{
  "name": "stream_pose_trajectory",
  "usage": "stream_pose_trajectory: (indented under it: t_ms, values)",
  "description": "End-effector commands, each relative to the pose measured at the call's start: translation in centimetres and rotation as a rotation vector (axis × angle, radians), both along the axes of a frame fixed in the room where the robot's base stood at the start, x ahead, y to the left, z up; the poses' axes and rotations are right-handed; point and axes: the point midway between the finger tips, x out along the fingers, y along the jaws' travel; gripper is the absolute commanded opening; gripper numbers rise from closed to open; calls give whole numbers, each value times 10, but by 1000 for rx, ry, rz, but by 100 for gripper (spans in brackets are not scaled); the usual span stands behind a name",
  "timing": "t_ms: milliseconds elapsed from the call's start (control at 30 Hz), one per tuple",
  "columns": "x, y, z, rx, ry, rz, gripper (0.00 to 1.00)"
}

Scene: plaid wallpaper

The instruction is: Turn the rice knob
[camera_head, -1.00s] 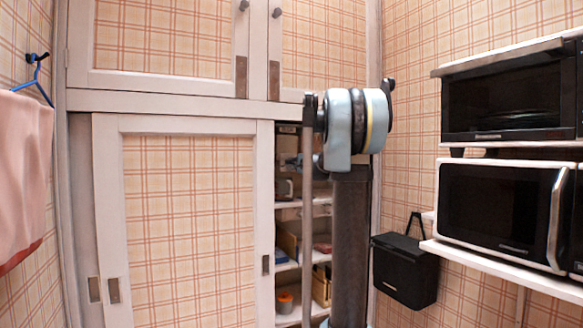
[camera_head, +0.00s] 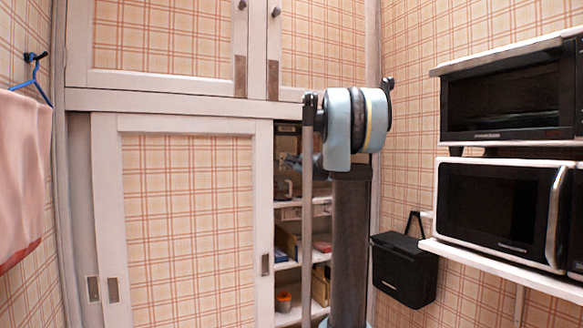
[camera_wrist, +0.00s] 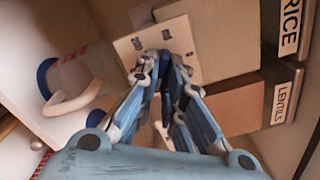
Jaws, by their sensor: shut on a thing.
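In the wrist view, my gripper (camera_wrist: 165,62) reaches into the cupboard with both fingers close together. The fingertips are at a light beige panel (camera_wrist: 130,46) with small dark marks, on the front of a tan box. They are shut on the rice knob, which they hide almost fully, so I cannot tell how far it is turned. A RICE label (camera_wrist: 290,25) shows at the upper right, with a LENTILS label (camera_wrist: 282,103) beside the box below it. In the head view my gripper is hidden behind my arm and the cupboard front.
A white and blue handled item (camera_wrist: 75,98) sits left of the fingers. The sliding door (camera_head: 190,225) is partly open, leaving a narrow gap onto shelves (camera_head: 290,265). A black box (camera_head: 405,268) and the microwave (camera_head: 500,213) are at the right.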

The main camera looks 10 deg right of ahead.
Motion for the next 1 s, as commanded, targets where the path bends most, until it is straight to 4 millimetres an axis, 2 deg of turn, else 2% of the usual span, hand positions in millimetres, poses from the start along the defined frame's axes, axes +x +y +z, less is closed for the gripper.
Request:
stream_pose_trajectory:
  t_ms: [300,333,400,433,833,1000]
  values:
    - [1,3,0,0,0,6,0]
    - [1,3,0,0,0,6,11]
    - [1,3,0,0,0,6,27]
    - [1,3,0,0,0,5,29]
    - [-1,1,0,0,0,2,29]
    - [-12,-3,1,0,-1,1,29]
